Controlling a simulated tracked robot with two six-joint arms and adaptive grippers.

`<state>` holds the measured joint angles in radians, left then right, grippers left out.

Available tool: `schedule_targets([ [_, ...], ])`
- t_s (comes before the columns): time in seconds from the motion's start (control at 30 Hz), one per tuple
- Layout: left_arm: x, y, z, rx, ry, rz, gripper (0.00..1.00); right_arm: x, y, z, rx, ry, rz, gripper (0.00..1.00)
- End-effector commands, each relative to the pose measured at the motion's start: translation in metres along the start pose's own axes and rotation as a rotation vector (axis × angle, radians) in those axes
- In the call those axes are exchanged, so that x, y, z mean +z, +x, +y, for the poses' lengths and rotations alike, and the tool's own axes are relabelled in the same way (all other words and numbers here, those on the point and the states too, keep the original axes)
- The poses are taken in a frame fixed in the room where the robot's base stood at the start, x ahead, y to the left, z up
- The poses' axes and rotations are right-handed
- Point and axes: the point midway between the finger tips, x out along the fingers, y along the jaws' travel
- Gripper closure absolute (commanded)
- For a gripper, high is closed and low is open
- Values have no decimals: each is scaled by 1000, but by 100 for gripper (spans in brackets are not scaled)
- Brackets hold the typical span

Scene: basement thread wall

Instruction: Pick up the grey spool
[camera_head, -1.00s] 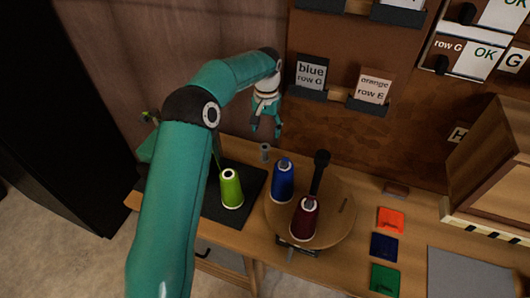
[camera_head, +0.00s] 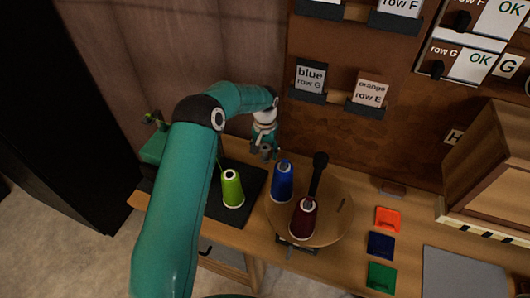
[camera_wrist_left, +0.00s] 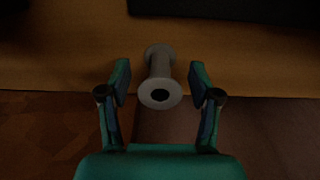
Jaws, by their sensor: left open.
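The grey spool (camera_wrist_left: 160,70) stands at the back of the wooden bench in the left wrist view, its round flange with a dark hole facing the camera. My left gripper (camera_wrist_left: 161,76) is open, with one finger on each side of the spool and a gap showing on both sides. In the head view, my left gripper (camera_head: 270,154) is down near the bench's back edge, left of the blue cone, and mostly hides the spool. My right gripper is not in view.
A lime cone (camera_head: 232,188) stands on a dark mat (camera_head: 218,210). A blue cone (camera_head: 282,182) and a dark red cone (camera_head: 303,217) stand on a round wooden board (camera_head: 335,222). Orange (camera_head: 387,219), navy (camera_head: 381,245) and green (camera_head: 382,277) squares lie to the right.

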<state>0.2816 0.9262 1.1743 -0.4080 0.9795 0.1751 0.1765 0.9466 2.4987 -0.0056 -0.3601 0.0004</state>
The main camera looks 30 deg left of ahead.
Motion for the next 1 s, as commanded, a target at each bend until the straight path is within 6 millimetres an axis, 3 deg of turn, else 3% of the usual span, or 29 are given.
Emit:
schedule_targets([
  [0.07, 0, 0, 0, 0, 0, 0, 37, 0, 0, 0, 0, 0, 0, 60],
  [0.33, 0, 0, 0, 0, 0, 0, 80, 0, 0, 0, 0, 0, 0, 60],
  [0.77, 0, -3, 0, 0, 1, 0, 80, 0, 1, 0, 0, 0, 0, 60],
  [1.0, -1, -22, 1, 0, 0, 3, 80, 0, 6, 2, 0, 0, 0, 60],
])
